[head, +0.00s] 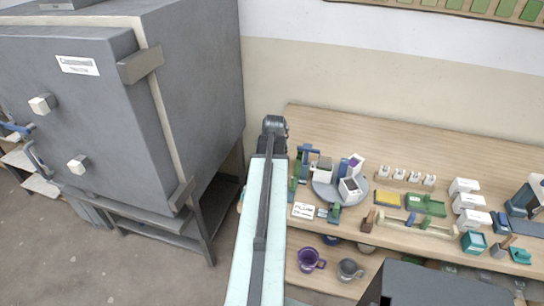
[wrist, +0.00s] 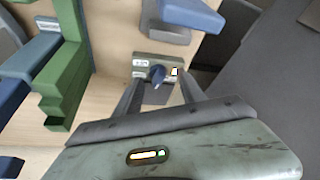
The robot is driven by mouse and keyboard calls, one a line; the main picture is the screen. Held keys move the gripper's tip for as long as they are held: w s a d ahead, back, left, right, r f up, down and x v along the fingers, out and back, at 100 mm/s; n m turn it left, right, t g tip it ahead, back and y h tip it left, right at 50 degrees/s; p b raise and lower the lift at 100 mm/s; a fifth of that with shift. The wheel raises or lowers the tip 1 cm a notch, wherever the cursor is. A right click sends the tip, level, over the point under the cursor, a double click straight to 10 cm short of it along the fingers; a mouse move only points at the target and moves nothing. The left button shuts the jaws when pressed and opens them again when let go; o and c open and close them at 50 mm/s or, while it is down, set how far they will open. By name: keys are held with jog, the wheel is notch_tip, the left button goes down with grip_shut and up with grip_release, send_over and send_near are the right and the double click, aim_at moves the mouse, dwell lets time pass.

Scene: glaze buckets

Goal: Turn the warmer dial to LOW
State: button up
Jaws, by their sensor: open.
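The warmer dial (wrist: 157,74) shows in the wrist view as a small dark blue knob on a grey panel (wrist: 157,61). Small white labels sit left of the knob, and a yellow-and-black mark sits on its right; their lettering is too small to read. The knob's pointer direction is unclear. My gripper (wrist: 159,82) is open, with one dark finger on each side of the knob. I cannot tell whether either finger touches it. In the head view my arm hides the dial, and my gripper is not clearly visible there.
Green and blue blocks (wrist: 66,75) stand left of the panel in the wrist view, and a blue-grey object (wrist: 185,15) lies beyond it. In the head view a large grey kiln (head: 190,90) stands left of the wooden table (head: 400,140), which holds a round grey turntable (head: 325,190) and several small items.

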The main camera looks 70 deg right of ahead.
jog(key=p+v, duration=0.7)
jog(key=shift+a+r, duration=0.15)
jog(key=shift+r, duration=0.15)
